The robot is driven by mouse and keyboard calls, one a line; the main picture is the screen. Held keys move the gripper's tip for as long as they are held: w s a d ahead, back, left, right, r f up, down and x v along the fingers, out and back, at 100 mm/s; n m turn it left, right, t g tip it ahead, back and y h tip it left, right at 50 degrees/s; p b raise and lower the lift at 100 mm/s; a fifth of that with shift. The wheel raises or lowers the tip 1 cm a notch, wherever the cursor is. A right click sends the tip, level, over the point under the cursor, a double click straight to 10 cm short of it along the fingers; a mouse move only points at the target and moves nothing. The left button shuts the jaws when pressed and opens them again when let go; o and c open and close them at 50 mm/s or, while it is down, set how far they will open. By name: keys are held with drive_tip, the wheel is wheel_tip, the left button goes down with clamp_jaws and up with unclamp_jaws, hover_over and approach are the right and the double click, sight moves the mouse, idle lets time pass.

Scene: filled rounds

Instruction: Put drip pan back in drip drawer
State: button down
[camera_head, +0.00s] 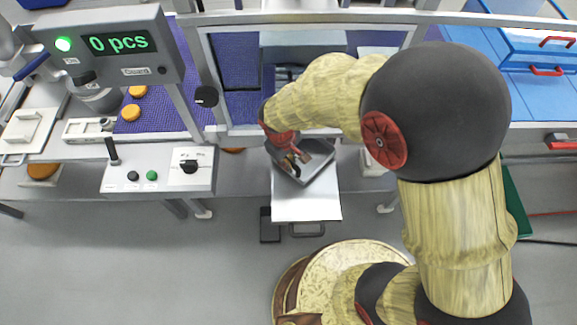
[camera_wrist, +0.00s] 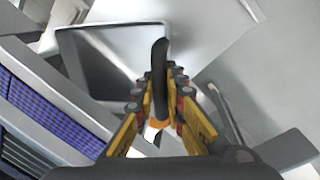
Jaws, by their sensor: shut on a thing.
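The drip pan (camera_head: 321,178) is a shallow grey tray over the back part of the pulled-out drip drawer (camera_head: 306,207), turned at an angle to it. I cannot tell whether it rests on the drawer or hangs just above. The drawer is a pale, flat slide with a dark handle at its front. My gripper (camera_head: 293,163) is at the pan's left side. In the wrist view, its yellow fingers (camera_wrist: 155,122) are shut on a dark upright bar of the pan. The pan (camera_wrist: 102,55) shows there beyond the fingers, partly hidden by them.
A control box (camera_head: 158,170) with buttons stands left of the drawer. A counter display (camera_head: 118,43) reads "0 pcs" above a purple belt (camera_head: 150,108) with orange rounds. Frame posts flank the opening behind the drawer. The floor in front is mostly clear.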

drive_tip(key=shift+f+b, duration=0.65)
drive_tip(key=shift+f, duration=1.1)
drive_tip(key=shift+f, duration=0.1)
drive_tip(key=c, duration=1.8)
unclamp_jaws()
drive_tip(key=shift+c, duration=0.2)
wheel_tip(320, 180, up, 12)
drive_tip(key=s+a+p, duration=0.1)
drive_tip(key=p, duration=0.3)
drive_tip(key=s+d+r+m+t+y, duration=0.1)
drive_tip(key=d+r+m, duration=0.1)
drive_tip(key=d+r, duration=0.35)
drive_tip(key=s+d+r+m+t, duration=0.1)
drive_tip(key=d+r+m, duration=0.15)
drive_tip(key=r, duration=0.55)
drive_tip(key=s+d+r+m+t, duration=0.2)
drive_tip(key=s+d+r+m, duration=0.2)
drive_tip(key=s+d+r, duration=0.5)
drive_tip(key=shift+s+t, duration=0.3)
drive_tip(key=shift+s, duration=0.5)
